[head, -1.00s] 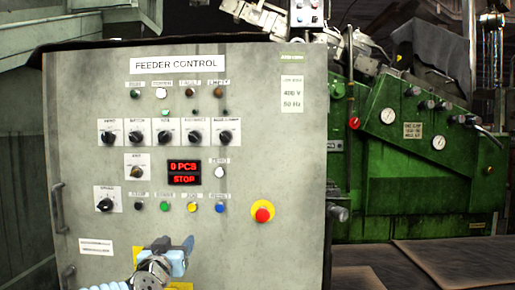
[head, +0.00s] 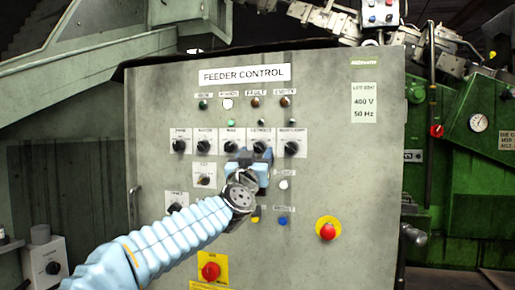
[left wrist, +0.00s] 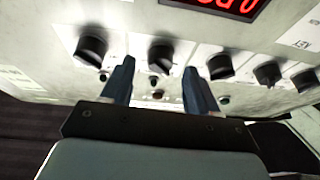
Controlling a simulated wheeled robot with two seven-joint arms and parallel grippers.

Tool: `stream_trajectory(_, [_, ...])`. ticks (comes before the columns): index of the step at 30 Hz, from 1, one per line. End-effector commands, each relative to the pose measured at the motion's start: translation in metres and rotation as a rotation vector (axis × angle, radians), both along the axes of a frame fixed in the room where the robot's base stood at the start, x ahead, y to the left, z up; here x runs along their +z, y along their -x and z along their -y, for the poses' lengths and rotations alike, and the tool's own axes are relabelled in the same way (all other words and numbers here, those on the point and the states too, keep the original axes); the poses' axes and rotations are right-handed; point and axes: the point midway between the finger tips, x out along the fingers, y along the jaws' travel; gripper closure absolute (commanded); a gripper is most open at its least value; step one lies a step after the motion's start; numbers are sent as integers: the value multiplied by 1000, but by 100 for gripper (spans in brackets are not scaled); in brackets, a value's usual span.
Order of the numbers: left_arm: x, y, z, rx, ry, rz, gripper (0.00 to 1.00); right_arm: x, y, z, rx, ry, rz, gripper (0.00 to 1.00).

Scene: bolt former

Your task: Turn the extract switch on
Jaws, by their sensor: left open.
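A row of black rotary switches on white plates crosses the feeder control panel (head: 330,180). Their small labels are too blurred for me to be sure which reads extract. My left gripper (head: 248,160) is in front of the row's right half, close to the fourth switch from the left (head: 260,147). In the left wrist view, which shows the panel upside down, the open fingers (left wrist: 157,85) stand either side of that black knob (left wrist: 160,55), with nothing held. Whether they touch it I cannot tell. My right gripper is not in view.
The gripper hides most of the red display, whose digits show in the left wrist view (left wrist: 215,5). A red emergency stop (head: 328,230) is lower right, and a red knob on yellow (head: 209,271) is below my arm. Green machinery (head: 460,180) stands at the right.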

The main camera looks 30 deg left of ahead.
Motion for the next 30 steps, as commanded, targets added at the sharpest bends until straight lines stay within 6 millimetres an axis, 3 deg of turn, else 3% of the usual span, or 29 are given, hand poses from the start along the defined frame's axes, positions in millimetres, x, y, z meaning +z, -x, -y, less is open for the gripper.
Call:
stream_trajectory(5, [5, -13, -4, -1, 0, -1, 41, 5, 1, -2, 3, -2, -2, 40])
stream_trajectory(14, [6, -14, -4, -1, 0, -1, 42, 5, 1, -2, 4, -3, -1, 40])
stream_trajectory(24, [6, -14, -4, 0, 0, -1, 94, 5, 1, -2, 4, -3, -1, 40])
stream_trajectory(30, [5, -14, -5, 0, -9, -3, 96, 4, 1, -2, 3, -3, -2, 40])
